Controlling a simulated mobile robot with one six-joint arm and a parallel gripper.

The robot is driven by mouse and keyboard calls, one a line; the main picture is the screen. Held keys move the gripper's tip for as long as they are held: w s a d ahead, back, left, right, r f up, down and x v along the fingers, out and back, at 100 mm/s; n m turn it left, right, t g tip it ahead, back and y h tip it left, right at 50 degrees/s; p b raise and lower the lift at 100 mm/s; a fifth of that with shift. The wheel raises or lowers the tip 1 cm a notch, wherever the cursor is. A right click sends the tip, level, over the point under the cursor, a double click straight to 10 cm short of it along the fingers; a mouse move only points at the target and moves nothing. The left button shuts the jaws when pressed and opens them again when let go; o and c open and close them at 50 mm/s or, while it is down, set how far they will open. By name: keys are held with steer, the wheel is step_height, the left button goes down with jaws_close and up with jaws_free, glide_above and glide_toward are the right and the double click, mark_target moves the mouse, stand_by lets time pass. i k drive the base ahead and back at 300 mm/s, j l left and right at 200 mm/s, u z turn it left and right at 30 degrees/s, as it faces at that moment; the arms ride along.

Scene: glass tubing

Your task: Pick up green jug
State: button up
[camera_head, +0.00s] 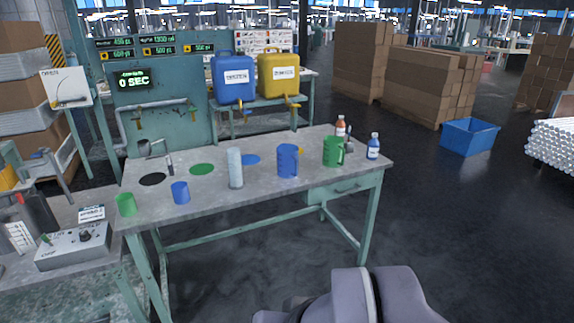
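The green jug (333,152) stands upright on the grey workbench (222,198), near its right end. Its handle is on the right side. A blue jug (287,160) stands to its left, apart from it. A smaller green cup (126,205) stands at the left front of the bench, and a small blue cup (180,192) stands to the right of that. Part of my arm shows at the bottom of the head view, away from the bench. My gripper's fingers do not show.
Near the jug stand a bottle with a red label (340,126) and a blue-labelled bottle (373,147). A clear cylinder (235,168) stands mid-bench. Blue and yellow canisters (279,75) stand behind. A control box (73,248) is at left.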

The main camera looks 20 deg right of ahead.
mark_target(334, 149)
steer(key=i+l+u, duration=0.15)
steer(key=l, duration=0.25)
steer(key=i+l+u, duration=0.1)
steer(key=i+l, duration=0.15)
steer(key=l, duration=0.15)
steer(key=i+l+u, duration=0.15)
steer(key=l, duration=0.3)
steer(key=i+l+u, duration=0.15)
steer(key=l, duration=0.3)
steer(key=i+l+u, duration=0.1)
steer(key=l, duration=0.4)
steer(key=i+l+u, duration=0.15)
steer(key=l, duration=0.3)
steer(key=i+l+u, duration=0.1)
steer(key=l, duration=0.4)
steer(key=i+l+u, duration=0.15)
steer(key=l, duration=0.35)
